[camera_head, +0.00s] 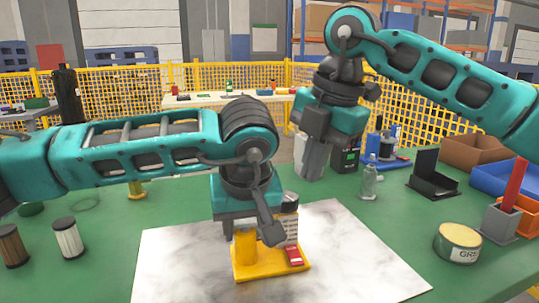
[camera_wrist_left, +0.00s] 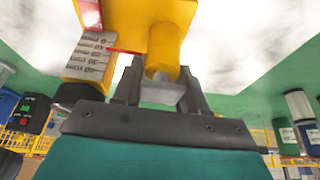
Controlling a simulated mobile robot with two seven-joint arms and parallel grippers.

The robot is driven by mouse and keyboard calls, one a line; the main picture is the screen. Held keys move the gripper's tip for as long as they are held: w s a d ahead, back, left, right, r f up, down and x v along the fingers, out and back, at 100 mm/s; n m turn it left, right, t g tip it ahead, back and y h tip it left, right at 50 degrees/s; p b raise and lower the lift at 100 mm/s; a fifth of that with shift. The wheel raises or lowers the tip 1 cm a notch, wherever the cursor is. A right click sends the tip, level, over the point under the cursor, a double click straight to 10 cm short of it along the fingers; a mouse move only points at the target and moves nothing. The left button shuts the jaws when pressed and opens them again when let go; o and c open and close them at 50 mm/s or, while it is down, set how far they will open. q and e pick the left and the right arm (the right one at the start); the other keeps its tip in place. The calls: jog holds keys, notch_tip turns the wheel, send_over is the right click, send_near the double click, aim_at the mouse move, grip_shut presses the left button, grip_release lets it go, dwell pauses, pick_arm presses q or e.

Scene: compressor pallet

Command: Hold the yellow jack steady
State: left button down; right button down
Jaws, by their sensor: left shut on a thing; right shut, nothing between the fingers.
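The yellow jack (camera_head: 244,264) stands on a white marbled sheet (camera_head: 185,265) in the middle of the green table. It has a flat yellow base, a yellow upright cylinder, a pale ribbed part and a small red part. My left gripper (camera_head: 256,238) is at the jack from above, its fingers shut on it and hiding part of it. In the left wrist view the fingers (camera_wrist_left: 160,88) flank the jack's yellow cylinder (camera_wrist_left: 164,48); the exact contact is hard to see. My right gripper (camera_head: 308,165) is shut and empty, pointing down behind the sheet, apart from the jack.
Two filter cylinders (camera_head: 67,238) stand at the left. A round tin (camera_head: 457,243), a clear bottle (camera_head: 369,183), a black stand (camera_head: 433,175) and coloured bins (camera_head: 505,178) are at the right. The sheet around the jack is bare, with free room in front.

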aim_at(286, 201)
jog(key=shift+s+d+x, duration=0.1)
jog(key=shift+d+x, duration=0.05)
jog(key=shift+x, duration=0.6)
jog(key=shift+s+d+x, duration=0.1)
jog(key=shift+s+x, duration=0.05)
jog(key=shift+x, duration=0.6)
jog(key=shift+s+d+x, duration=0.1)
jog(key=shift+d+x, duration=0.05)
jog(key=shift+x, duration=0.6)
jog(key=shift+a+f, duration=0.1)
jog(key=shift+a, duration=0.15)
jog(key=shift+s+a, duration=0.25)
jog(key=shift+s, duration=0.15)
jog(key=shift+s+a, duration=0.5)
jog(key=shift+s+a, duration=0.15)
jog(key=shift+a, duration=0.05)
jog(key=shift+s, duration=0.15)
